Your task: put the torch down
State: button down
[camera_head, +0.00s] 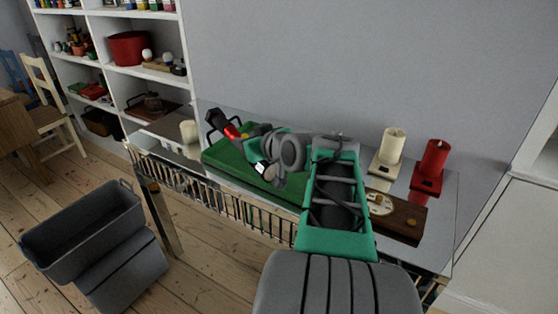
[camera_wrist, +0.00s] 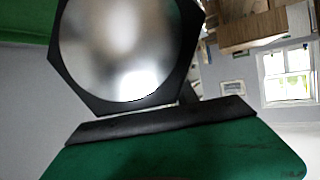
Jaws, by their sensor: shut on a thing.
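The torch (camera_head: 217,119) is black with a red part and is held at a tilt above the left part of the glass-topped table (camera_head: 300,121). My gripper (camera_head: 240,133) is shut on it, over the green board or mat (camera_head: 223,155). In the wrist view the torch's round reflector (camera_wrist: 125,45) with its black angular rim fills the upper middle, facing the camera. A green finger with a black pad lies below it. My arm hides part of the table and the green surface. Whether the torch touches anything below cannot be told.
A cream candle (camera_head: 392,146) and a red candle (camera_head: 433,158) stand on the table at right, behind a dark wooden board (camera_head: 398,217). Another cream candle (camera_head: 189,131) stands at the left end. Grey bins (camera_head: 85,230) stand on the floor at left.

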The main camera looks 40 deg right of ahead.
jog(key=d+f, duration=0.3)
jog(key=d, duration=0.1)
jog(key=d+f, duration=0.3)
jog(key=d, duration=0.1)
jog(key=w+d+f, duration=0.1)
jog(key=d+f, duration=0.2)
jog(key=d, duration=0.2)
jog(key=shift+w+f, duration=0.1)
jog(key=shift+f, duration=1.75)
jog(key=shift+f+b, duration=0.2)
jog(key=shift+b, duration=0.2)
jog(key=c, duration=0.9)
grip_release()
jog(key=shift+c, duration=0.2)
jog(key=shift+r, duration=0.1)
